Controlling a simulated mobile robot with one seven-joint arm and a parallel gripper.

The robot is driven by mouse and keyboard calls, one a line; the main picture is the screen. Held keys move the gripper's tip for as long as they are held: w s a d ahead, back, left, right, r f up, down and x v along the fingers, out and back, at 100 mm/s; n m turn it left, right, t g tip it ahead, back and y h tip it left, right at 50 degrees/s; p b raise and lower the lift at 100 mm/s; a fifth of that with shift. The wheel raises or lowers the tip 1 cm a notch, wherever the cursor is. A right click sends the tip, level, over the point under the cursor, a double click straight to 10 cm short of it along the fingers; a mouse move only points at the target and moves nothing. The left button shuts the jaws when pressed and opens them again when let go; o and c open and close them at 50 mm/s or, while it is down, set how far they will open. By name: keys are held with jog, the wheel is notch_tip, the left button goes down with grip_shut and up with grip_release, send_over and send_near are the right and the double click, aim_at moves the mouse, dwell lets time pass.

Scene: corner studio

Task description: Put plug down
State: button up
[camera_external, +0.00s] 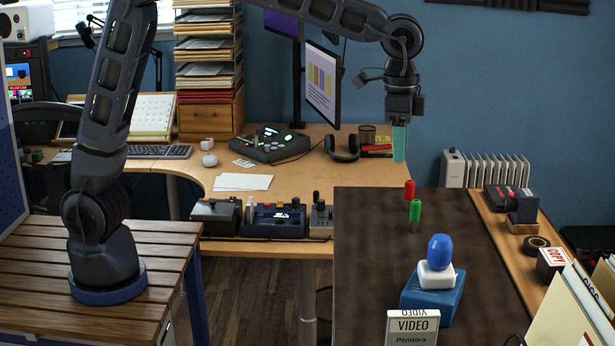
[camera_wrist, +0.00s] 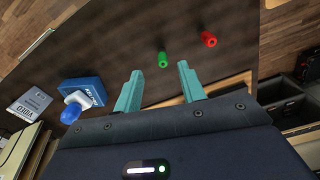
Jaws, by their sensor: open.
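A red plug (camera_external: 409,189) and a green plug (camera_external: 415,213) are on the dark tabletop (camera_external: 375,270), near its far part. Both also show in the wrist view, the green plug (camera_wrist: 162,60) just beyond the space between my fingertips and the red plug (camera_wrist: 208,40) further right. The green plug looks upright in the external view. My gripper (camera_external: 400,158) hangs above the far end of the dark tabletop, with its teal fingers pointing down. In the wrist view my gripper (camera_wrist: 160,70) is open, with nothing between its fingers. Both plugs are apart from it.
A blue-knobbed white piece (camera_external: 436,272) sits on a blue box (camera_external: 433,298) near the tabletop's front. A VIDEO card (camera_external: 412,327) stands before it. A wooden ledge on the right holds black tape (camera_external: 537,242) and a COPY box (camera_external: 553,262). The tabletop's left side is clear.

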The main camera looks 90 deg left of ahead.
jog(key=s+a+r+t, duration=0.1)
jog(key=s+r, duration=0.1)
jog(key=s, duration=0.4)
jog(key=s+a+r, duration=0.2)
jog(key=s+r, duration=0.1)
jog(key=s, duration=0.2)
jog(key=s+a+f+n+t, duration=0.1)
jog(key=s+f, duration=0.2)
jog(key=s, duration=1.3)
jog(key=s+a+f+n+t, duration=0.1)
jog(key=s+a+f+t, duration=0.1)
jog(key=s, duration=1.4)
jog(key=shift+a+f+n, duration=0.25)
jog(key=shift+f+n, duration=0.15)
jog(key=shift+f, duration=0.1)
